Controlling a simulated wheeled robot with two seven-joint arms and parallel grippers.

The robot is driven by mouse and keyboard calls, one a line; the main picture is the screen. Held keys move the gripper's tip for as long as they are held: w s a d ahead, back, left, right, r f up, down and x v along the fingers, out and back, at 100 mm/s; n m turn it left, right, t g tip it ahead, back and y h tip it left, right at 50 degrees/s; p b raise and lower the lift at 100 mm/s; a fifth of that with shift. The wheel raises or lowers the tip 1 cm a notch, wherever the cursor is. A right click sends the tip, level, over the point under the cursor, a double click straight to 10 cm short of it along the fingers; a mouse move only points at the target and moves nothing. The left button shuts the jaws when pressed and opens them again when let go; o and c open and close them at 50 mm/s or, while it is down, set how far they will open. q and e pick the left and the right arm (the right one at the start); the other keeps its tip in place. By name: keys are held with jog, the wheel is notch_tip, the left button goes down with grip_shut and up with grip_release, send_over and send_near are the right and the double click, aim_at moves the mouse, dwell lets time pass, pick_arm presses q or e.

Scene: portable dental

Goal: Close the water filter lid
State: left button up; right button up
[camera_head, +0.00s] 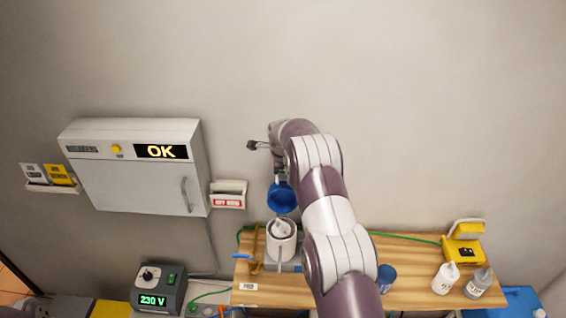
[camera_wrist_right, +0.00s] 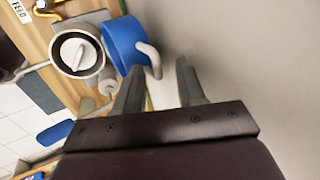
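The water filter is a white cylindrical housing (camera_head: 281,243) on the wooden bench, with its mouth open and a white part inside. In the right wrist view the housing (camera_wrist_right: 78,52) shows at upper left. Its blue lid (camera_head: 283,198) stands raised above the housing's back edge; in the wrist view the lid (camera_wrist_right: 122,43) has a pale curved handle (camera_wrist_right: 152,60). My right gripper (camera_wrist_right: 160,68) is open, its fingertips close to the handle. I cannot tell whether they touch it. In the head view the gripper is mostly hidden behind my arm. My left gripper is not in view.
A wall cabinet (camera_head: 135,182) reading OK hangs at left. A 230 V unit (camera_head: 158,288) sits below it. On the bench (camera_head: 415,258) are a blue cup (camera_head: 387,277), two bottles (camera_head: 446,276) and a yellow box (camera_head: 464,250). A brass-coloured bar (camera_head: 254,250) stands left of the filter.

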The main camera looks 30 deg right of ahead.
jog(key=shift+d+f, duration=0.2)
jog(key=shift+f, duration=0.05)
jog(key=shift+s, duration=0.15)
jog(key=shift+s+a, duration=0.15)
jog(key=shift+s, duration=0.15)
jog(key=shift+w, duration=0.1)
jog(key=shift+w+f, duration=0.15)
jog(key=shift+w, duration=0.05)
jog(key=c, duration=0.3)
jog(key=shift+w, duration=0.15)
grip_shut()
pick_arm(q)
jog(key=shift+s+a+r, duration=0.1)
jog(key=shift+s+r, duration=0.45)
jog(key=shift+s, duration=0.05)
